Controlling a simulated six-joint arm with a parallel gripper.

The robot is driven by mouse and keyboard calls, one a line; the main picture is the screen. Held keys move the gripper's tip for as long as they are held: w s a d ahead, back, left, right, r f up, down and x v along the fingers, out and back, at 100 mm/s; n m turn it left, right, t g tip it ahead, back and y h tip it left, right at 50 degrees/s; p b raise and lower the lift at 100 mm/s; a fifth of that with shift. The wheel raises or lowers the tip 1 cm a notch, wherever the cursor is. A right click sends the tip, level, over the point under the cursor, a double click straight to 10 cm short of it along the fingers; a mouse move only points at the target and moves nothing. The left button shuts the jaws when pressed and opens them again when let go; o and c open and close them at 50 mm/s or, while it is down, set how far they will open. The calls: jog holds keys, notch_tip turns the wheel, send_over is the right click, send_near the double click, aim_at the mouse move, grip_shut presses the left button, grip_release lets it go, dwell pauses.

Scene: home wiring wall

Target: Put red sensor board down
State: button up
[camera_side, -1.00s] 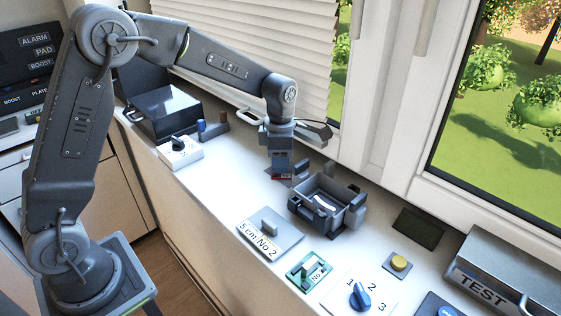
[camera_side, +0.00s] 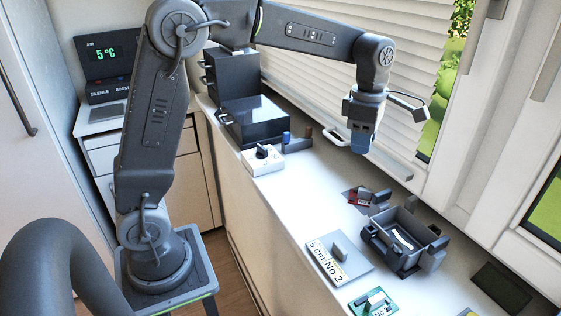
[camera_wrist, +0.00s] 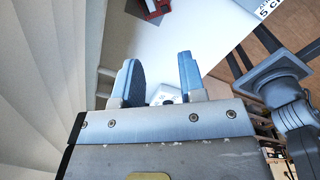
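The red sensor board (camera_side: 359,198) lies on the white counter, on a dark patch just left of a grey open box (camera_side: 400,240). In the wrist view the red board (camera_wrist: 154,8) is cut off at the top edge. My gripper (camera_side: 359,150) hangs above the counter, clear of the board. In the wrist view its two blue fingers (camera_wrist: 160,78) stand apart with nothing held between them.
A plate marked "5 cm No 2" (camera_side: 325,268) and a green board (camera_side: 372,302) lie toward the front. A white box with a dark knob (camera_side: 262,160) and a black case (camera_side: 262,120) stand farther back. White counter is bare between the knob box and the plate.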

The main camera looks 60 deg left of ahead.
jog(key=s+m+t, duration=0.5)
jog(key=s+m, duration=1.8)
jog(key=m, duration=0.2)
jog(key=shift+s+d, duration=0.15)
jog(key=shift+s, duration=0.15)
